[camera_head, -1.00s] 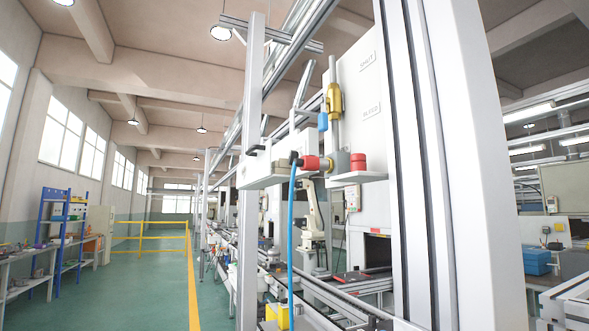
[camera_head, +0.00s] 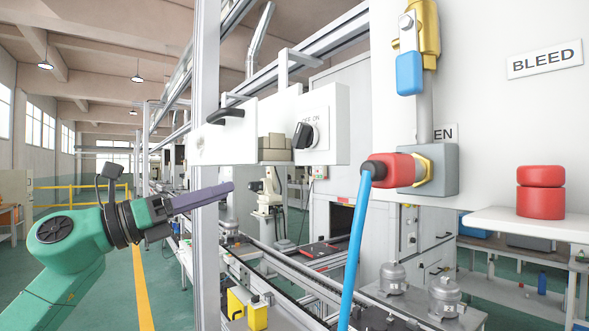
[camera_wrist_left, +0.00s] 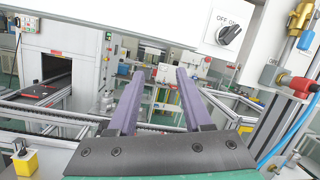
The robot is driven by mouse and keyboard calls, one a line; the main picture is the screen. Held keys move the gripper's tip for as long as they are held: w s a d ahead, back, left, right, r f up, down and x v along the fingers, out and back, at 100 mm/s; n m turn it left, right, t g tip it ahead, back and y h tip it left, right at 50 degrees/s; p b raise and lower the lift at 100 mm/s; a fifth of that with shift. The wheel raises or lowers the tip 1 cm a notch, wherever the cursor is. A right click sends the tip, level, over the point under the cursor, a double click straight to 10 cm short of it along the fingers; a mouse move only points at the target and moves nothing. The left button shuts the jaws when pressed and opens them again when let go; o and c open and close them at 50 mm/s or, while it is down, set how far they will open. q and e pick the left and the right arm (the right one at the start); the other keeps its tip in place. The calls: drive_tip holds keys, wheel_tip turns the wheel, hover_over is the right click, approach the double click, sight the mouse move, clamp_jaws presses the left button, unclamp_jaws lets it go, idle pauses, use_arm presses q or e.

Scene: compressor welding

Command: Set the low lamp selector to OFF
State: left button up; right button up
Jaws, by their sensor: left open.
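The lamp selector (camera_head: 303,136) is a black rotary knob on the right part of a white box front, under OFF and ON labels. It also shows at the top right of the left wrist view (camera_wrist_left: 230,35), where its grip leans toward the upper right, the ON side. My left gripper (camera_head: 228,189) has purple fingers and is lower and left of the selector, apart from it. In the left wrist view its two fingers (camera_wrist_left: 153,76) are spread, with nothing between them. My right gripper is not in view.
The white box (camera_head: 225,140) has a black handle. A red connector (camera_head: 390,170) with a blue hose (camera_head: 355,250) is right of the selector. A red button (camera_head: 540,192) stands on a shelf. A conveyor line (camera_head: 290,280) runs below. A metal post (camera_head: 205,240) stands just behind the gripper.

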use_arm(q)
drive_tip(key=s+d+r+m+g+y+p, duration=0.1)
drive_tip(key=s+d+r+m, duration=0.1)
drive_tip(key=s+r+m, duration=0.5)
drive_tip(key=m+y+p, duration=0.1)
drive_tip(key=m+y, duration=0.1)
approach(297, 133)
drive_tip(key=p+x, duration=0.7)
drive_tip(key=x, duration=0.1)
drive_tip(key=shift+w+d+r, duration=0.15)
drive_tip(key=shift+d, duration=0.2)
drive_tip(key=shift+w+d, duration=0.1)
drive_tip(key=shift+w, duration=0.05)
drive_tip(key=shift+w+f, duration=0.1)
drive_tip(key=shift+f, duration=0.1)
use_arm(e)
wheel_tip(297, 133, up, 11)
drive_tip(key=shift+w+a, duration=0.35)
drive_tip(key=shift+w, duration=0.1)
use_arm(q)
clamp_jaws()
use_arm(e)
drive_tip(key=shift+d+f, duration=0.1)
